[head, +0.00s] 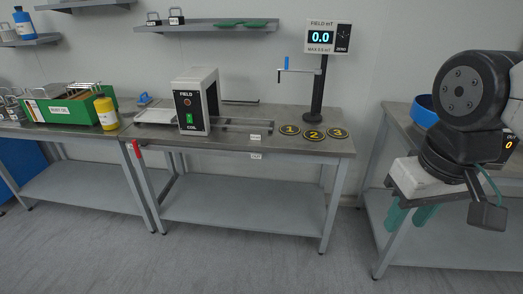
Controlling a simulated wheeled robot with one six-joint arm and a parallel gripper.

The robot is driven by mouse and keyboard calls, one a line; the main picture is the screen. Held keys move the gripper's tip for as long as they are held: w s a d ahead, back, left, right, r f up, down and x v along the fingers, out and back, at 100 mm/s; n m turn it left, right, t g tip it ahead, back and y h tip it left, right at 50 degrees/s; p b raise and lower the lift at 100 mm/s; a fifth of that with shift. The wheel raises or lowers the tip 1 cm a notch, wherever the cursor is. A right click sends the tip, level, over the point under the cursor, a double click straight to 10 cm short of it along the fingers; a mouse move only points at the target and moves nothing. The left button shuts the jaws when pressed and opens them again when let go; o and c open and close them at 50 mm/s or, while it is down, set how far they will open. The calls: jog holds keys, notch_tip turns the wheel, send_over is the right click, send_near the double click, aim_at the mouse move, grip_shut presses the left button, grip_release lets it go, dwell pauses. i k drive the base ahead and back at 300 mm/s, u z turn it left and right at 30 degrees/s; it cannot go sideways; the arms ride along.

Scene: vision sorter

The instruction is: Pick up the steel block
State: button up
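I cannot pick out the steel block for certain. Small grey metal pieces with wire handles (10,108) stand at the far left of the left bench, partly cut off by the picture edge. Two small dark and white pieces with handles stand on the wall shelf, a left one (153,19) and a right one (176,16). My gripper (410,222) is at the right, pointing down in front of the right bench, far from all of these. Its two green fingers are apart, with nothing visible between them.
The middle bench (270,146) holds a white field coil box (197,101), a rail, a gauge reading 0.0 (321,37) and three numbered discs (313,134). A green crate (65,108) and yellow bottle (106,113) are left. A blue bowl (424,110) is right. The front floor is clear.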

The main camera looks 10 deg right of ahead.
aim_at(254, 135)
jog(key=k, duration=0.55)
jog(key=u, duration=0.9)
jog(key=i, duration=0.55)
jog(key=u, duration=0.6)
jog(key=i, duration=0.7)
jog(key=z, duration=0.75)
jog(key=i, duration=0.95)
jog(key=z, duration=0.2)
